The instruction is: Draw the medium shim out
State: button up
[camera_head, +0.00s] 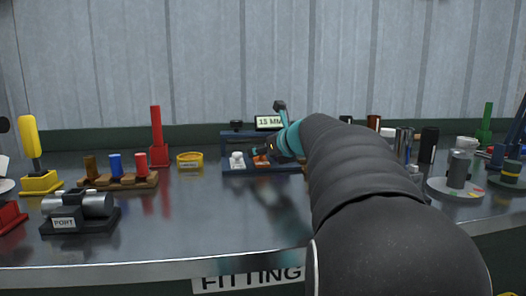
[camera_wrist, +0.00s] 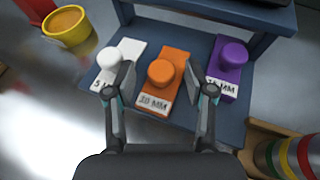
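Three shims with round knobs lie side by side in a blue rack (camera_wrist: 190,32). The orange shim (camera_wrist: 169,66), labelled 10 MM, is in the middle. The white shim (camera_wrist: 110,62), its label partly hidden, is on the left. The purple shim (camera_wrist: 230,62), its label partly covered, is on the right. My gripper (camera_wrist: 166,90) is open and empty, with one finger on each side of the orange shim in the picture. I cannot tell its height above the knob. In the head view the orange shim (camera_head: 261,159) is partly hidden by my gripper (camera_head: 272,150).
A sign reading about 15 MM (camera_head: 269,122) stands over the rack. A yellow ring-shaped cup (camera_head: 190,160) and a wooden block with coloured pegs (camera_head: 118,182) stand left. A striped cylinder (camera_wrist: 290,155) is close at the rack's right. The front middle table is clear.

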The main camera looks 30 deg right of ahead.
jog(key=v, duration=1.2)
dwell(0.3)
